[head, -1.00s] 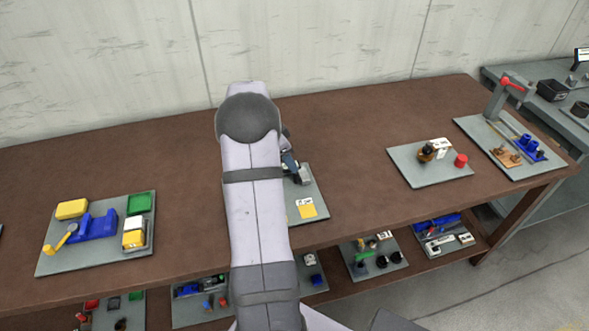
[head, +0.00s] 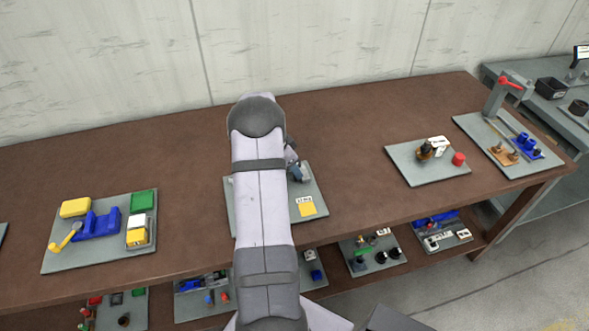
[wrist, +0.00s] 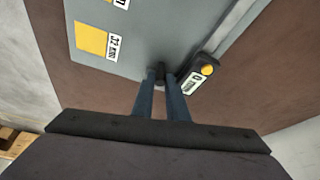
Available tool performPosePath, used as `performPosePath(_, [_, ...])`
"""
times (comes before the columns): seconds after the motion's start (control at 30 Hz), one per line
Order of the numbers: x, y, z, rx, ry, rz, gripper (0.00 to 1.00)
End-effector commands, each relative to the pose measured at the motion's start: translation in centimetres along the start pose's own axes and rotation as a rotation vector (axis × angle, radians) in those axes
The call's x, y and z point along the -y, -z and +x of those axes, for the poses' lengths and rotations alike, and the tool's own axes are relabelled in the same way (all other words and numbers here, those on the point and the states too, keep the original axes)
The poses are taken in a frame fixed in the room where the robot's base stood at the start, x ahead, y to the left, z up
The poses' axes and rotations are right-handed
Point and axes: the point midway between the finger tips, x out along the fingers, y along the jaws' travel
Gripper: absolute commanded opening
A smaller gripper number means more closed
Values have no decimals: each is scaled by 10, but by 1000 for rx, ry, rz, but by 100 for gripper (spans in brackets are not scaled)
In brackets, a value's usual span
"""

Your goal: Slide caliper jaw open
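The caliper lies on a grey board (wrist: 150,35) in the wrist view. Its dark slider has a pale display (wrist: 189,86) and a yellow round knob (wrist: 207,70). A long grey bar (wrist: 232,38) runs from there to the upper right. My gripper (wrist: 161,77) points at the board with its two blue-grey fingers a little apart. A dark upright peg (wrist: 160,69) shows between the fingertips, left of the display. I cannot tell whether the fingers touch it. In the head view my arm hides most of the caliper; the board (head: 316,187) shows beside it.
A yellow square with a white label (wrist: 91,39) is on the board.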

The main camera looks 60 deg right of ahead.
Motion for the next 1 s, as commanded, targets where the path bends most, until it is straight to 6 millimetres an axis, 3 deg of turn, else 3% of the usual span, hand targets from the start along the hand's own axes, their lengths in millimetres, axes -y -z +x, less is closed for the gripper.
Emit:
performPosePath(0.23, [2, -7, 0, 0, 1, -2, 0])
performPosePath(0.6, [14, -47, -16, 0, 3, -2, 0])
performPosePath(0.97, [14, -49, -21, 0, 0, -1, 0])
performPosePath(1.0, [14, -49, -21, 0, 0, -1, 16])
